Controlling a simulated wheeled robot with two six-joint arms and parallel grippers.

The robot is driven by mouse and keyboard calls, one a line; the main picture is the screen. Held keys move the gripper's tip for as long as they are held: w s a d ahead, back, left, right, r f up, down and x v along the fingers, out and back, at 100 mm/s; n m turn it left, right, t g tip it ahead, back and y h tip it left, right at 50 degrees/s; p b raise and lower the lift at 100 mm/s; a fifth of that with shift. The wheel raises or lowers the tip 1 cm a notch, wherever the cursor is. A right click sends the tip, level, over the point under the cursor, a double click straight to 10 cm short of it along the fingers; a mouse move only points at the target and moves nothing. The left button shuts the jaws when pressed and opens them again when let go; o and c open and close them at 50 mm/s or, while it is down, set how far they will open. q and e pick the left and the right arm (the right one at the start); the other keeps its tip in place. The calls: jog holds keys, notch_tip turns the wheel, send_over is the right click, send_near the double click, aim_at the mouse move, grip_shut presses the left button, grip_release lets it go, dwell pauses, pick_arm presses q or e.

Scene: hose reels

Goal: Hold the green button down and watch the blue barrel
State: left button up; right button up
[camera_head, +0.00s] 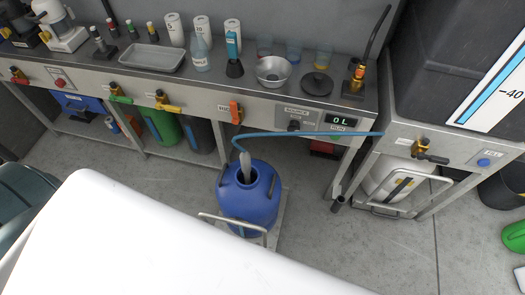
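The blue barrel (238,203) stands on the floor in front of the bench, its round top opening facing up. A grey nozzle (245,165) on a thin blue hose (310,133) hangs down at the opening. On the bench front, a display (339,119) reads "0 L". A small green mark (338,128) with lettering sits just below it; I cannot clearly tell whether this is the green button or a label. The liquid level inside the barrel cannot be made out. Neither of my grippers is in view.
The steel bench (190,97) carries bottles, a tray (152,57) and a metal bowl (273,70). A blue button (484,162) is on the right-hand stand below a large dark tank (450,60). A barrow-like metal handle crosses the barrel's front. Grey floor is clear to its right.

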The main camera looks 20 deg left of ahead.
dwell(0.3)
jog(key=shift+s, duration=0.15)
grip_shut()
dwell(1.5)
